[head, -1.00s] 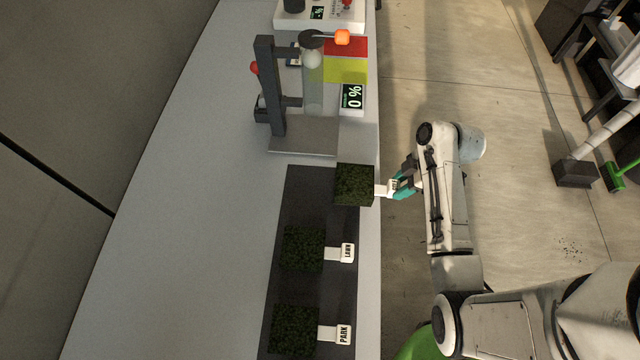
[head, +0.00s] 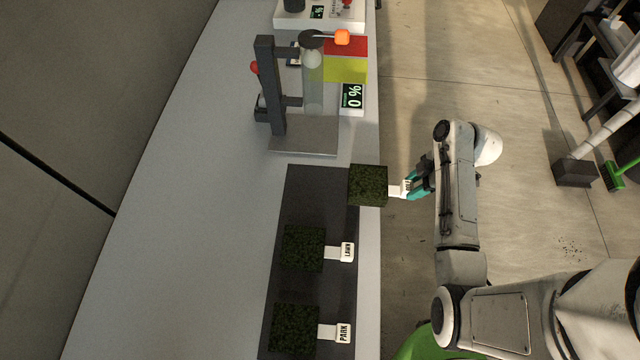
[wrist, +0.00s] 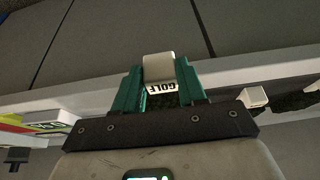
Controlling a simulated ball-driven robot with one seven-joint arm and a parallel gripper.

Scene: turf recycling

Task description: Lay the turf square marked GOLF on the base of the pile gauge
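The turf square marked GOLF (head: 368,185) is a dark green block with a white tag. It is at the table's right edge in the head view, over the top right end of the dark mat. My gripper (head: 408,188) is shut on its white tag, and the word GOLF (wrist: 161,87) reads upside down between the teal fingers in the wrist view. The turf's height above the mat is hard to tell. The pile gauge's grey base plate (head: 304,136) lies bare, up and left of the turf. Its upright post and clear tube stand behind the plate.
The LAWN square (head: 303,248) and PARK square (head: 295,328) lie on the dark mat (head: 318,206), tags pointing right. A display reading 0 % (head: 351,96) and a red and yellow-green panel (head: 346,68) stand beside the gauge. The table's left side is clear.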

